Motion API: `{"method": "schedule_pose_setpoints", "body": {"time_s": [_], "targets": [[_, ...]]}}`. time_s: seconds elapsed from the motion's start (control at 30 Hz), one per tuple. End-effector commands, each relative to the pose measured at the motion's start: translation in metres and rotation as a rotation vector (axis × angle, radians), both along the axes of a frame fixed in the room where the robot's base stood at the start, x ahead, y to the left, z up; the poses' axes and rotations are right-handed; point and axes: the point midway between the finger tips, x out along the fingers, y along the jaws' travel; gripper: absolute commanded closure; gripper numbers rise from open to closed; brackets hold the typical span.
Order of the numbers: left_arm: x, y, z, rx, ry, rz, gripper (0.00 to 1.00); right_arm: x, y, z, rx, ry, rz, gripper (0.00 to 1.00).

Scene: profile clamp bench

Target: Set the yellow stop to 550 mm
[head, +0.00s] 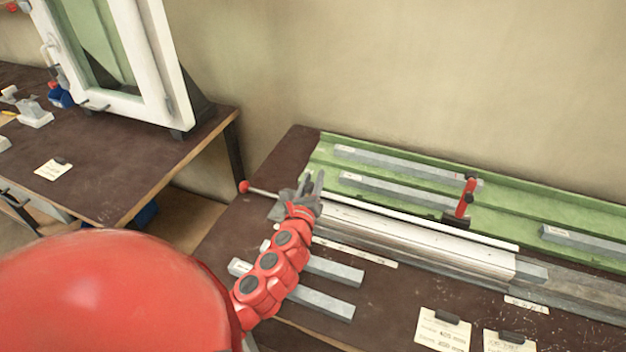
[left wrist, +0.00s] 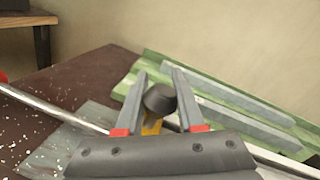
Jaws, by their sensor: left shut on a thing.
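My left gripper (head: 312,182) is at the left end of the bench's long metal rail (head: 400,235). In the left wrist view its two fingers (left wrist: 160,78) stand on either side of a dark round knob (left wrist: 159,98) and are shut on it. A small yellow part, seemingly the yellow stop (left wrist: 152,127), shows under the knob; the rest of it is hidden by the gripper. In the head view the gripper hides the stop. A pale scale strip (head: 430,222) runs along the rail; its marks are too small to read. My right gripper is not in view.
A red clamp lever (head: 467,196) stands upright farther right on the rail. A rod with a red ball (head: 244,187) sticks out left. Grey profiles (head: 330,302) lie in front, others in the green rack (head: 515,212). Cards (head: 443,330) lie at the front right.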

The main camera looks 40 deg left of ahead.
Motion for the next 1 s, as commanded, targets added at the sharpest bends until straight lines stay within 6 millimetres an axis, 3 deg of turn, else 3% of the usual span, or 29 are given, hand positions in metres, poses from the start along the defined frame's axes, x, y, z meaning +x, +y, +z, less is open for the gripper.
{"method": "schedule_pose_setpoints", "body": {"time_s": [0.87,1.0], "targets": [[0.000,0.000,0.000,0.000,0.000,0.001,1.00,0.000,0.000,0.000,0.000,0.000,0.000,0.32],[-0.003,0.013,0.001,0.002,0.002,0.006,1.00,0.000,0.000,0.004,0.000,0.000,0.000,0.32]]}}
